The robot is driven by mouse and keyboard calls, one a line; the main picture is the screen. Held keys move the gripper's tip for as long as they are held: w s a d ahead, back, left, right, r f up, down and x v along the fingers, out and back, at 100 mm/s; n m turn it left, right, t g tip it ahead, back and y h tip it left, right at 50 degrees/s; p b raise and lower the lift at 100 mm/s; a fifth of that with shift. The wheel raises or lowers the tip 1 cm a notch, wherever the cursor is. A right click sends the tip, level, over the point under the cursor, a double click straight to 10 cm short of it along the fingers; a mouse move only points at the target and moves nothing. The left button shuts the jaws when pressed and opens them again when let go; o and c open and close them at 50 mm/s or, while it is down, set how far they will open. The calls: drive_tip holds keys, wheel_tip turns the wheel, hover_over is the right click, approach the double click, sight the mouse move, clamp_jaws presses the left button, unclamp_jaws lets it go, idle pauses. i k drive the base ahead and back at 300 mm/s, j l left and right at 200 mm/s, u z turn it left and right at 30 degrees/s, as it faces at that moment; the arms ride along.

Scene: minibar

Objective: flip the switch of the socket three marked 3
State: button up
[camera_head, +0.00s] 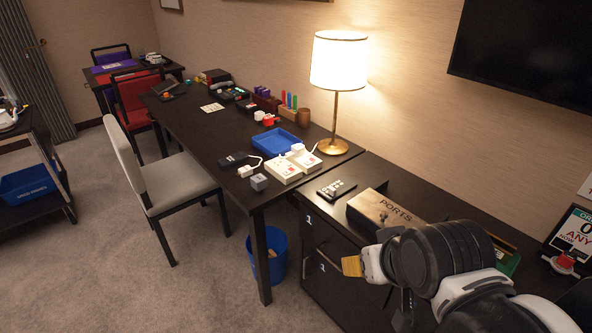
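Two white socket units with small red marks lie on the long dark desk: a nearer socket unit (282,171) and a farther socket unit (308,161), just in front of the lamp. White plugs or adapters sit by them. A small remote-like panel with pale buttons (337,189) lies on the nearer cabinet. I cannot read a 3 on any of these, and the switch positions are too small to tell. My gripper (351,266) is at lower right, in front of the cabinet, apart from the sockets; one yellow pad shows, and I cannot tell its opening.
A lit table lamp (337,70) stands behind the sockets. A blue tray (276,142), a grey cube (259,182) and a dark device (234,160) lie around them. A grey chair (178,183) stands at the desk's left.

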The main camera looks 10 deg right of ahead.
sight(289, 171)
drive_tip(key=i+j+z, duration=0.15)
drive_tip(key=i+j, duration=0.15)
drive_tip(key=i+j+z, duration=0.15)
drive_tip(key=j, duration=0.3)
drive_tip(key=i+j+z, duration=0.15)
drive_tip(key=i+j, duration=0.15)
drive_tip(key=j, duration=0.15)
